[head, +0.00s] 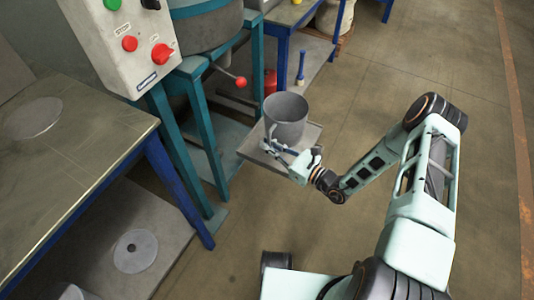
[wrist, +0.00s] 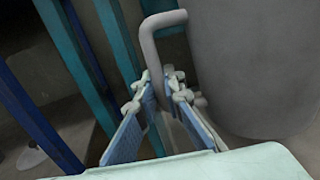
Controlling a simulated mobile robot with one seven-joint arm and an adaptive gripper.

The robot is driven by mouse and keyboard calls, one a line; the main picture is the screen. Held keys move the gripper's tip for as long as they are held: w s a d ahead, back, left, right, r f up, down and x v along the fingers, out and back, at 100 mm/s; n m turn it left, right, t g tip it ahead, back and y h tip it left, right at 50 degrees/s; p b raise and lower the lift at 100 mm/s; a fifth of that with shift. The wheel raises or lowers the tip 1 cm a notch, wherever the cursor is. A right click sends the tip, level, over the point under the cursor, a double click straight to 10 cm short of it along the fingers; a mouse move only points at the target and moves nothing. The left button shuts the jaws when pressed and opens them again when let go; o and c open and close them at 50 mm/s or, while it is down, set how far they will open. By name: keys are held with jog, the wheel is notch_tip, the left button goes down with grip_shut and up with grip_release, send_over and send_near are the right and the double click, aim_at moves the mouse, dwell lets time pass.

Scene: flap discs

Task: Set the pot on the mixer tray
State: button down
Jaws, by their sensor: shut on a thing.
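The grey pot (head: 286,118) is upright and shows over the mixer tray (head: 256,159), a flat grey plate at the front of the teal mixer frame. I cannot tell whether the pot's base touches the tray. My gripper (head: 277,146) is at the pot's near lower side. In the wrist view, my gripper (wrist: 163,88) is shut on the bent handle of the pot (wrist: 250,65), whose wall fills the right side. The pot's base is partly hidden by the gripper in the head view.
A control box (head: 130,45) with buttons and a red-knobbed lever (head: 240,82) are on the mixer. A workbench (head: 70,150) with blue legs stands at left. Another blue-legged table (head: 300,15) is behind. Open floor (head: 390,85) lies to the right.

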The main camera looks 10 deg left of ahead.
jog(key=f, duration=0.1)
jog(key=w+f+b, duration=0.1)
jog(key=f, duration=0.1)
jog(key=a+f, duration=0.1)
jog(key=f, duration=0.1)
jog(key=shift+w+f+b, duration=0.15)
jog(key=shift+w+b, duration=0.2)
jog(key=shift+b, duration=0.05)
jog(key=c, duration=2)
grip_release()
jog(key=shift+c, duration=0.2)
jog(key=p+v, duration=0.2)
jog(key=v, duration=1)
